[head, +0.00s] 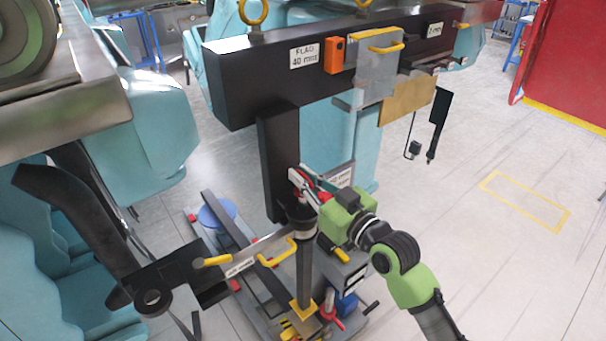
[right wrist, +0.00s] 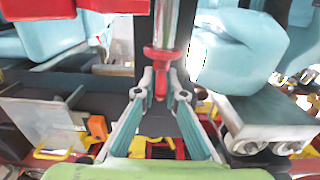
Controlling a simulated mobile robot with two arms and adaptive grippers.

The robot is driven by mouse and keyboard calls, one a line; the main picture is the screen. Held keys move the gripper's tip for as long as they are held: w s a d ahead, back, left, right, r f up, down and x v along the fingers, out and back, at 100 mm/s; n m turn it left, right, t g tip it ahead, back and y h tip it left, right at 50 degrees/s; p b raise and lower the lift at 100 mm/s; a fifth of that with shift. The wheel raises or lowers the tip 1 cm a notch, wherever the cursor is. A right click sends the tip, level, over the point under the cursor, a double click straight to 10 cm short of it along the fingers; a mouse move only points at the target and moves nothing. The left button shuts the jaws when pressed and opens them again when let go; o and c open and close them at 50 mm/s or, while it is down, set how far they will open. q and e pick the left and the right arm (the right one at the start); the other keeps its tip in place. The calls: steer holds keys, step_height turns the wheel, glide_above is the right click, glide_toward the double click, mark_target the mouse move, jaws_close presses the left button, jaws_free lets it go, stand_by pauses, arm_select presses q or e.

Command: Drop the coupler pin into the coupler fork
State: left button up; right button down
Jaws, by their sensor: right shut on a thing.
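My right gripper (head: 306,187) is shut on the coupler pin (right wrist: 164,30), which has a steel shaft, a red collar and a red end between the fingertips. In the right wrist view the shaft runs up from my right gripper (right wrist: 160,84). A dark round piece (head: 300,214) on an upright stand is just below the gripper. I cannot make out the coupler fork for certain. My left gripper is not in view.
A dark beam (head: 240,82) with hanging plates and an orange box (head: 335,55) crosses above. A metal plate with yellow handles (head: 262,250) and a dark bracket with a ring (head: 152,298) lie to the left. Open floor (head: 480,150) is on the right.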

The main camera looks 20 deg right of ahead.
steer(key=shift+f+b, duration=1.25)
steer(key=shift+f, duration=0.6)
steer(key=c, duration=2)
jaws_free()
steer(key=shift+f, duration=0.15)
steer(key=shift+s, duration=0.1)
steer(key=v, duration=1.2)
